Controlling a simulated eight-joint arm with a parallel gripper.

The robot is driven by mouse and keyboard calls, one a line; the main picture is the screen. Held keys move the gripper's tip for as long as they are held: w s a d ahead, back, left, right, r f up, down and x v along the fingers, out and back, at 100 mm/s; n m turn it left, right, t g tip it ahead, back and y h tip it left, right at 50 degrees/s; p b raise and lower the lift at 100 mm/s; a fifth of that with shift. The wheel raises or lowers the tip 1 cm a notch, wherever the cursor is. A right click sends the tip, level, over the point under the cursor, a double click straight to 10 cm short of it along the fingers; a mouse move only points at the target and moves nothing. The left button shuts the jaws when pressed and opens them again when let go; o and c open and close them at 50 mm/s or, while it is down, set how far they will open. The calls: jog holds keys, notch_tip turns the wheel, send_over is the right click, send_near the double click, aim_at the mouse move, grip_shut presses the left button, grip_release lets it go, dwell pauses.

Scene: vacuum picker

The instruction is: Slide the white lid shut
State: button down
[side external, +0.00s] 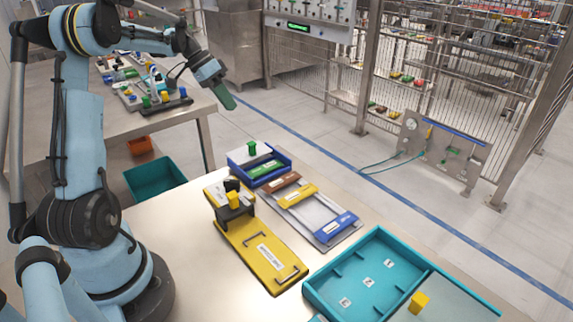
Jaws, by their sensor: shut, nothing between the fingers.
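My gripper (230,103) is shut and empty. Its green fingers point down, high above the far side of the table and well away from the parts lying there. A flat grey-white rail frame (343,238) lies on the table, with a pale panel (312,214) in its middle that looks like the white lid. A brown plate (283,183), a yellow plate (298,195) and a blue plate (336,226) lie across the frame. The pale panel shows between the yellow and blue plates. I cannot tell how far it is slid.
A blue box (237,158) with green parts stands behind the frame. A yellow board (240,245) with handles and a black stand lies left of it. A teal tray (378,238) is at front right, near a yellow cube (419,302). Bare table lies at front left.

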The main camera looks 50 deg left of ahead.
jog(key=s+a+f+h, duration=0.1)
jog(key=s+a+f, duration=0.1)
jog(key=a, duration=0.3)
send_near(244, 150)
jog(key=w+f, duration=0.3)
jog(key=d, duration=0.3)
jog(key=shift+w+d+f+t, duration=0.2)
jog(key=shift+d+f+t, duration=0.1)
jog(key=shift+d+f, duration=0.1)
jog(key=shift+d, duration=0.5)
jog(key=shift+m, duration=0.3)
jog(key=d, duration=0.8)
jog(key=shift+d, duration=0.15)
